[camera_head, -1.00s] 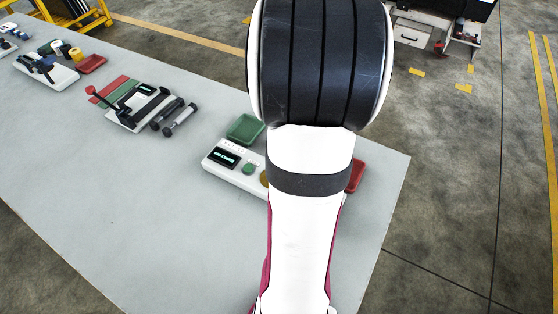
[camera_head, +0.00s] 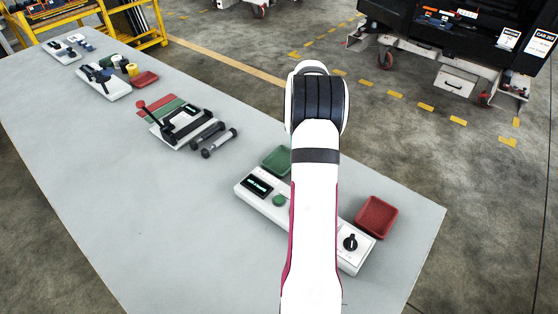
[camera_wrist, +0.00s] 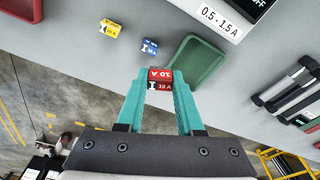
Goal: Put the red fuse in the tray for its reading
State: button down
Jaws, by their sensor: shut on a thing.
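The red fuse (camera_wrist: 160,75), with "10 A" on its face, is clamped between the teal fingertips of my gripper (camera_wrist: 160,88) in the wrist view. In that view it appears against the left edge of the green tray (camera_wrist: 207,65); I cannot tell its height. The green tray also shows in the head view (camera_head: 274,158), behind the white tester (camera_head: 259,203). A red tray (camera_head: 377,217) lies at the tester's right end, and a red corner, seemingly of it, shows in the wrist view (camera_wrist: 20,8). My arm hides my gripper and the fuse in the head view.
A yellow fuse (camera_wrist: 110,28) and a blue fuse (camera_wrist: 149,48) lie on the grey table (camera_head: 160,230) near the green tray. A label reading "0.5 - 1.5 A" (camera_wrist: 219,20) is on the tester. Other devices stand further left, including one with dark cylinders (camera_head: 207,135).

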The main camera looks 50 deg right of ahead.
send_over(277, 166)
jog(key=f, duration=0.4)
jog(key=shift+s+a+f, duration=0.1)
jog(key=shift+a+f, duration=0.2)
jog(key=shift+f, duration=2.1)
jog(key=shift+f, duration=0.2)
jog(key=c, duration=0.5)
grip_release()
jog(key=shift+c, duration=0.2)
